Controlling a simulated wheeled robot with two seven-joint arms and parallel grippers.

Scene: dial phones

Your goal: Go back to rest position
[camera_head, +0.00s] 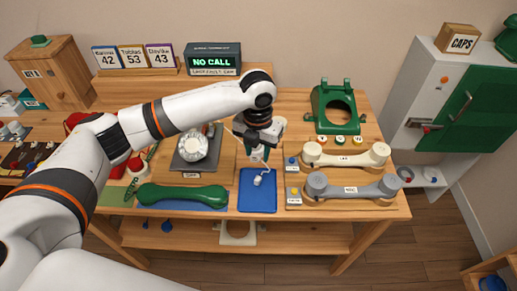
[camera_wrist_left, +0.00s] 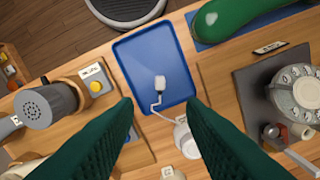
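My left arm reaches in from the left over the wooden phone table (camera_head: 350,222). My left gripper (camera_head: 258,153) hangs above the table, just behind the blue tray (camera_head: 257,203). In the left wrist view its two dark green fingers (camera_wrist_left: 160,118) stand wide apart with nothing gripped between them. A small white connector (camera_wrist_left: 160,82) on a white cord lies on the blue tray; the cord runs to a white round part (camera_wrist_left: 186,140) near the fingers. My right gripper is in neither view.
A rotary dial phone (camera_head: 193,148) and a green handset (camera_head: 182,194) lie left of the tray. A cream handset (camera_head: 346,155) and a grey handset (camera_head: 352,187) lie right. A green phone shell (camera_head: 337,127) stands behind. A NO CALL display (camera_head: 212,62) stands at the back.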

